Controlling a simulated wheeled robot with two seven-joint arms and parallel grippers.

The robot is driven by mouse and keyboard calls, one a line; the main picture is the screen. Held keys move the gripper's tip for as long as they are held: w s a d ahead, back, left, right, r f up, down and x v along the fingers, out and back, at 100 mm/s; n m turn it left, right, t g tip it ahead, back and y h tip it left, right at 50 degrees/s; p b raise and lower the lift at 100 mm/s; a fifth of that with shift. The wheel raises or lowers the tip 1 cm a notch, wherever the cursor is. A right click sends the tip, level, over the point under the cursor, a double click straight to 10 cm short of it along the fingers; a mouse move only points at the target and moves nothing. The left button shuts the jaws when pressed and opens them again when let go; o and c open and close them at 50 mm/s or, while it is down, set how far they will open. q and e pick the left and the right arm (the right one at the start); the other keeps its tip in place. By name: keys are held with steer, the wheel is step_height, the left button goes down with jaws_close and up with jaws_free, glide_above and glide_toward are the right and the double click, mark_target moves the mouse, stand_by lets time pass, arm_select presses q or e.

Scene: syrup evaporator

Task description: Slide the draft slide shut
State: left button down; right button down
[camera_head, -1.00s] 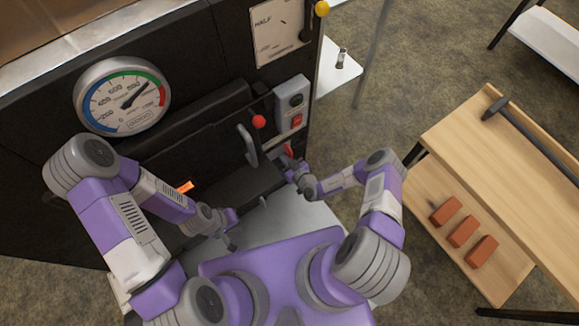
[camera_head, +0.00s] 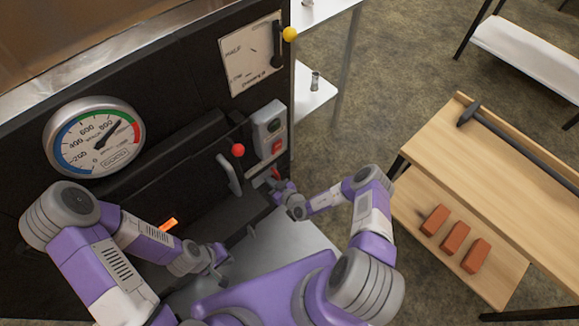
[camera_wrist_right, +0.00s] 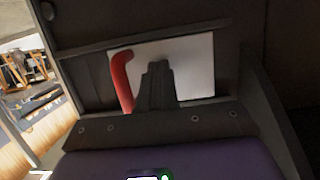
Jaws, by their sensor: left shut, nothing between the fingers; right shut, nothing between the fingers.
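The draft slide (camera_wrist_right: 195,70) is a pale metal plate in a dark rail frame in the right wrist view. Its red curved handle (camera_wrist_right: 121,80) stands at the plate's left end; it also shows in the head view (camera_head: 276,173), low on the evaporator front. My right gripper (camera_wrist_right: 157,82) is shut and empty, in front of the plate and just right of the handle. Whether it touches the handle I cannot tell. It hides part of the plate. In the head view my right gripper (camera_head: 281,185) is beside the handle. My left gripper (camera_head: 220,269) is shut and empty, lower left, away from the slide.
The evaporator front carries a round gauge (camera_head: 95,137), a door handle (camera_head: 229,175) below a red ball knob (camera_head: 238,150), a switch box (camera_head: 269,130) and a yellow-knobbed lever (camera_head: 289,34). An orange glow (camera_head: 168,225) shows near my left arm. A wooden bench (camera_head: 440,150) stands at right.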

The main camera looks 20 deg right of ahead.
steer(key=shift+w+d, duration=1.45)
steer(key=shift+d, duration=1.65)
steer(key=a+p+v, duration=0.1)
steer(key=p+v, duration=0.2)
steer(key=v, duration=0.6)
steer(key=shift+s+f, duration=0.3)
steer(key=shift+s, duration=0.25)
